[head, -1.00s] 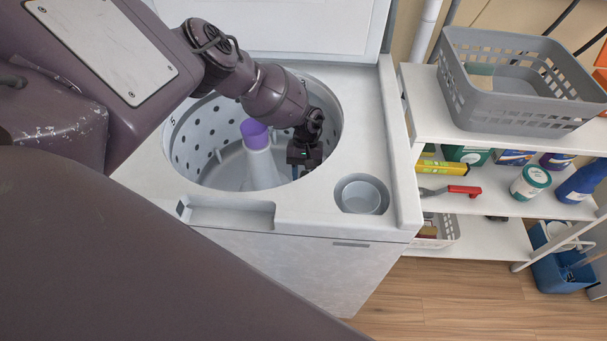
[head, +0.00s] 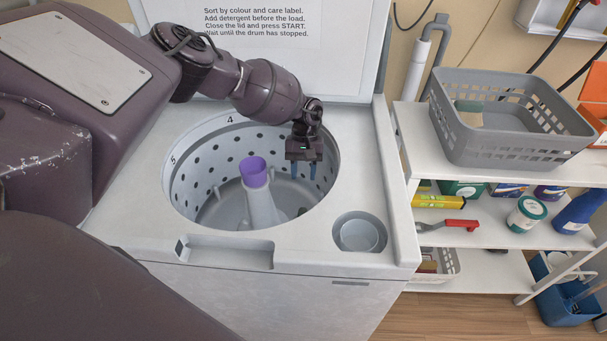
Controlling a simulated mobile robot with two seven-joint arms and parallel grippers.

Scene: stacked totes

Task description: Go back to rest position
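My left gripper (head: 304,170) hangs over the right side of the open drum of a white top-loading washing machine (head: 225,288). My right gripper is not in view.
The raised lid (head: 270,40) stands behind the drum. A round dispenser cup (head: 359,234) sits in the machine top at the front right. A white shelf (head: 415,150) on the right bears a grey basket (head: 510,115), with bottles and tools below. My arm covers the left side.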

